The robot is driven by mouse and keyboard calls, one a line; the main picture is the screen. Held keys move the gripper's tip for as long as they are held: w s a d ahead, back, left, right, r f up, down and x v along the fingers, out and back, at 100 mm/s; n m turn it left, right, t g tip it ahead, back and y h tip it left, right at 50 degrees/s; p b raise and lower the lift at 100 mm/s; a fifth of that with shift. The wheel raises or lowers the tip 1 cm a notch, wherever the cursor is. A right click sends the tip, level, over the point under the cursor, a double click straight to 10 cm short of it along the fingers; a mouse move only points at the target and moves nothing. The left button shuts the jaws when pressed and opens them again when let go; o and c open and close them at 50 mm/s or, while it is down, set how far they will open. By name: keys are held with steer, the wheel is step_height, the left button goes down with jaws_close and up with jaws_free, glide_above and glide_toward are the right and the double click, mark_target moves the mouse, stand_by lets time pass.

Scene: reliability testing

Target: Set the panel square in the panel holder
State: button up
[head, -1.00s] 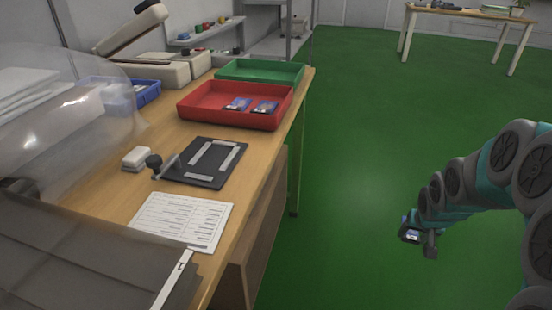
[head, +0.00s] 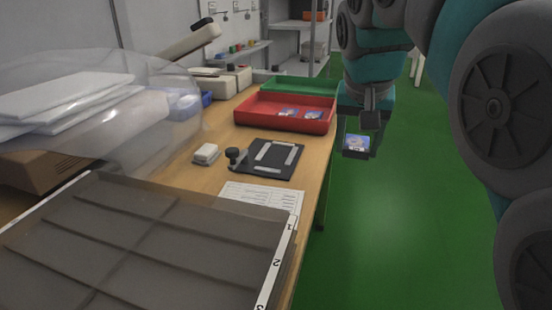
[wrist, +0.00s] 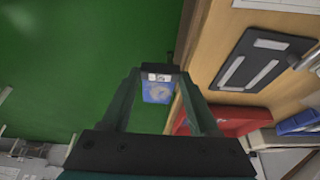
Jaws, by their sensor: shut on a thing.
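The panel (head: 356,142), a small card with a blue printed face, is held in my gripper (head: 358,150), off the right edge of the bench above the green floor. In the wrist view the panel (wrist: 158,88) sits between the fingertips of my gripper (wrist: 157,80), which is shut on it. The panel holder (head: 268,159), a dark plate with light grey strips forming a frame and a black knob at its left, lies on the bench to the left of my gripper. The holder also shows at the upper right of the wrist view (wrist: 255,64). Its frame looks empty.
A red tray (head: 262,118) holds two similar panels, with a green tray (head: 285,86) behind it. A grey compartment tray (head: 150,240) fills the near bench.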

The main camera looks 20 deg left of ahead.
steer(key=p, duration=0.2)
glide_above(271, 163)
steer(key=s, duration=0.2)
steer(key=shift+w+d+f, duration=0.2)
steer(key=shift+f, duration=2.05)
steer(key=o, duration=1.1)
steer(key=shift+c, duration=0.2)
steer(key=v, duration=1.2)
steer(key=shift+r, duration=0.1)
